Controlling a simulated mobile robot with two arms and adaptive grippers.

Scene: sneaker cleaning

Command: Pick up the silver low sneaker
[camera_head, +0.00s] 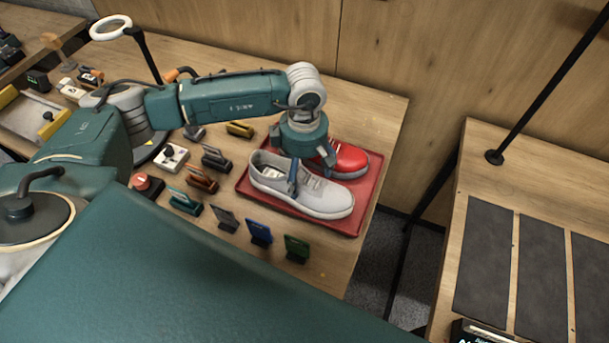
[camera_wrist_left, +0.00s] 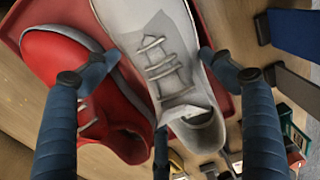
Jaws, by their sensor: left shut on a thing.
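The silver low sneaker (camera_head: 325,198) is pale grey with laces and lies at the front of the red tray (camera_head: 368,198), its toe to the right. My left gripper (camera_head: 294,182) reaches down onto it from above, with fingers at its middle. In the left wrist view the gripper (camera_wrist_left: 157,62) has blue fingers on both sides of the silver sneaker (camera_wrist_left: 165,70), shut on it. I cannot tell whether the sole is clear of the tray. My right gripper is not in view.
A red sneaker (camera_head: 350,160) stands right behind the silver one, close to the fingers; it also shows in the left wrist view (camera_wrist_left: 55,60). Several small brushes and card stands, including a green one (camera_head: 297,248), crowd the table left of the tray. Another table with dark mats (camera_head: 484,255) stands at right.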

